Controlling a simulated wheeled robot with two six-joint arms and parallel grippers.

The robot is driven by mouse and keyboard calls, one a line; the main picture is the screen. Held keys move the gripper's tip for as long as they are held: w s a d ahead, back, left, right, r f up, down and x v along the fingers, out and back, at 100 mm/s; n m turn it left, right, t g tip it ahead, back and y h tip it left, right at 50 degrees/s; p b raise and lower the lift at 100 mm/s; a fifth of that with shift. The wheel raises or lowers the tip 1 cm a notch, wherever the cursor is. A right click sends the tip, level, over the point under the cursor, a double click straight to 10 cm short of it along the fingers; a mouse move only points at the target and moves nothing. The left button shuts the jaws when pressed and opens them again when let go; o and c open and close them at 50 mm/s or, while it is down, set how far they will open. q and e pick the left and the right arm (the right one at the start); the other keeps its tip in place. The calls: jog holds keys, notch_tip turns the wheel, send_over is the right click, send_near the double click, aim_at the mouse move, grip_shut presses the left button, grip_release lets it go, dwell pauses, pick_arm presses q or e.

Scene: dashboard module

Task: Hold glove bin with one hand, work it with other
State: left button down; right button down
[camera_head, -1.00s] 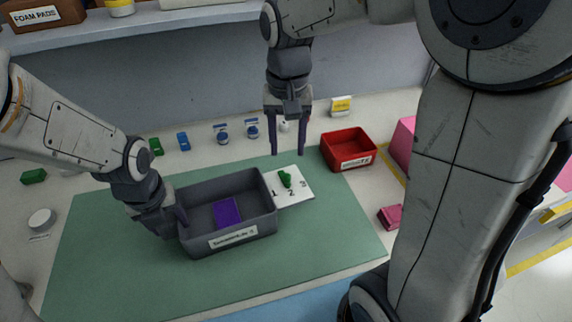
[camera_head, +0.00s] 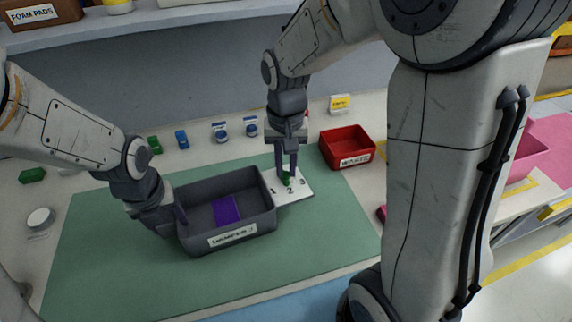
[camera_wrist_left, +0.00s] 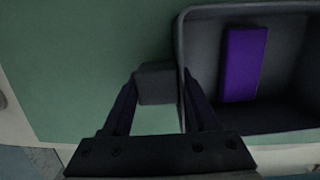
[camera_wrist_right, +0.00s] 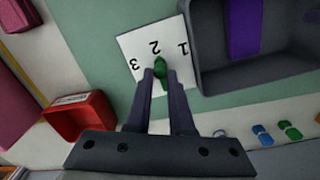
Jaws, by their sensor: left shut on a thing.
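The grey bin (camera_head: 262,222) with a white front label sits on the green mat, a flat purple piece (camera_head: 227,210) inside; its label is too blurred to read. My left gripper (camera_head: 172,215) is shut on the bin's left side, at a grey block (camera_wrist_left: 156,84) seen between its fingers in the left wrist view. A white card (camera_head: 302,197) numbered 1, 2, 3 lies against the bin's right side. A small green piece (camera_wrist_right: 160,68) is near the 2. My right gripper (camera_wrist_right: 161,75) points down there, fingertips close around the green piece; whether they grip it is unclear.
A red bin (camera_head: 346,148) stands right of the card. Small blue and green items, including a blue one (camera_head: 181,139), line the back. A round white item (camera_head: 40,219) lies at left. My right arm hides part of the right side. The mat's front is clear.

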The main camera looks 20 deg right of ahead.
pick_arm(q)
jog(key=shift+s+f, duration=0.1)
pick_arm(e)
jog(key=shift+d, duration=0.1)
jog(key=n, duration=0.2)
jog(key=d+n, duration=0.1)
jog(key=shift+w+n, duration=0.15)
jog(key=shift+n, duration=0.25)
pick_arm(q)
jog(key=shift+a, duration=0.1)
pick_arm(e)
jog(key=shift+w+d+n, duration=0.2)
jog(key=shift+d+n, duration=0.1)
jog(key=shift+n, duration=0.75)
jog(key=shift+w+d+n, duration=0.15)
jog(key=shift+d+n, duration=0.1)
jog(key=shift+n, duration=0.8)
jog(key=c, duration=0.8)
grip_release()
jog(key=shift+r, duration=0.1)
